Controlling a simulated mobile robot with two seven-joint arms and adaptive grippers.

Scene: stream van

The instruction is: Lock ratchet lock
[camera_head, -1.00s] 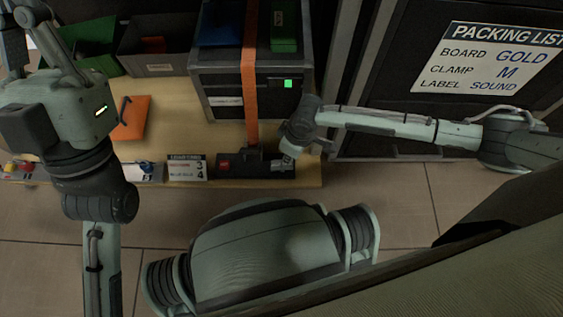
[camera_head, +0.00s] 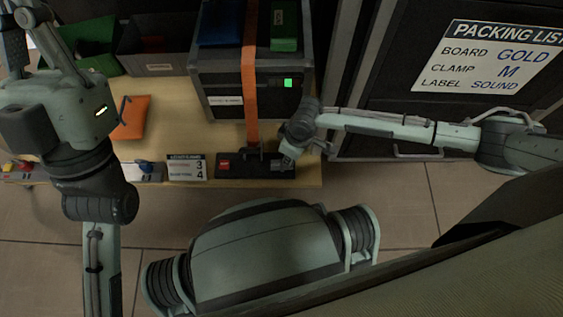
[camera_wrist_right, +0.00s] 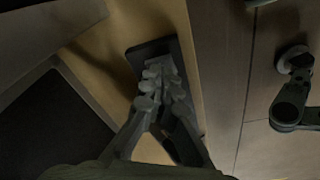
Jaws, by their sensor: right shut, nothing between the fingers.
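The ratchet lock is a dark block (camera_head: 228,169) at the front edge of the wooden bench, with a red spot on its left part. An orange strap (camera_head: 250,90) runs down over the grey case to it. My right gripper (camera_head: 284,163) is at the right end of the block. In the right wrist view the gripper (camera_wrist_right: 160,85) is shut with nothing between its fingers, over the dark block (camera_wrist_right: 150,50). The fingers hide part of the block, and contact cannot be told. My left arm is at the left; its gripper is not clearly visible.
The grey case (camera_head: 225,85) with a green light stands behind the block. A load card (camera_head: 187,167) stands left of the block. An orange pouch (camera_head: 132,117) lies on the bench. Bins stand at the back left. A packing list (camera_head: 490,58) is on the dark panel at right.

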